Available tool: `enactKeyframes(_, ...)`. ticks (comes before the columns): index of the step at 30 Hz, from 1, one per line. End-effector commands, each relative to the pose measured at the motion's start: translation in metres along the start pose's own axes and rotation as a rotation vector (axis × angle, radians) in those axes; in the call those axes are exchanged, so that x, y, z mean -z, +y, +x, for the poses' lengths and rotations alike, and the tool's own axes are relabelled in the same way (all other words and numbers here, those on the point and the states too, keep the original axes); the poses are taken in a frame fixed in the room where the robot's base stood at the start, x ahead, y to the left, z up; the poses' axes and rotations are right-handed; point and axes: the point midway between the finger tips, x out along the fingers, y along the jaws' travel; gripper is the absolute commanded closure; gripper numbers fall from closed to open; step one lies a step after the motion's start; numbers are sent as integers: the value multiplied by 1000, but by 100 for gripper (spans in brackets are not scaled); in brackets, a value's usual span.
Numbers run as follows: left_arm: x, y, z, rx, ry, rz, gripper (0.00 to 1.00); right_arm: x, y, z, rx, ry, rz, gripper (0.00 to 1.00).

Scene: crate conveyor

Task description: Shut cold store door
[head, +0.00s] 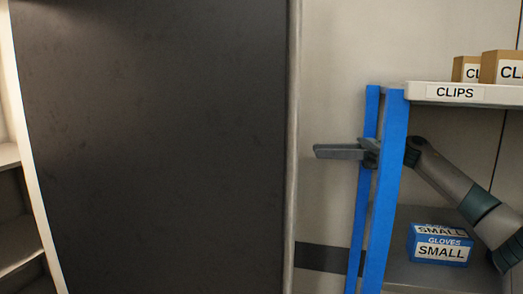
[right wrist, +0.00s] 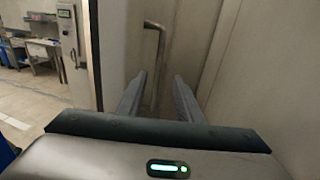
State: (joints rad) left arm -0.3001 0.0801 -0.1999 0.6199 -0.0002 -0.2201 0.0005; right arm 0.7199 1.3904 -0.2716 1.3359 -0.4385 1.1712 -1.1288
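A large dark grey scuffed panel (head: 160,150) fills the left and middle of the head view, with a pale metal edge at its right; I cannot tell for sure whether it is the cold store door's face. My right gripper (head: 322,151) points left, just right of that edge, in front of a pale wall. Blue posts hide part of its wrist. In the right wrist view the two fingers (right wrist: 160,80) are apart, and a bent metal bar handle (right wrist: 157,55) stands upright in line with the gap, by pale panels. Contact cannot be seen. My left gripper is not in view.
A rack with blue posts (head: 391,180) stands at the right, by my right arm. It holds CLIPS boxes (head: 502,68) and a blue gloves box (head: 440,244). Shelves (head: 15,235) show at far left. The wrist view shows open floor (right wrist: 28,95) at left.

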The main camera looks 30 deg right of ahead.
Motion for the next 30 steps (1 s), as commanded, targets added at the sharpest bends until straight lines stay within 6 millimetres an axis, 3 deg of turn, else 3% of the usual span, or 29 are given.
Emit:
enactKeyframes(8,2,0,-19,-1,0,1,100,-5,1,30,-4,-2,0,68)
enactKeyframes(30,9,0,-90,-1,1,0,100,-4,0,152,-1,-2,1,68)
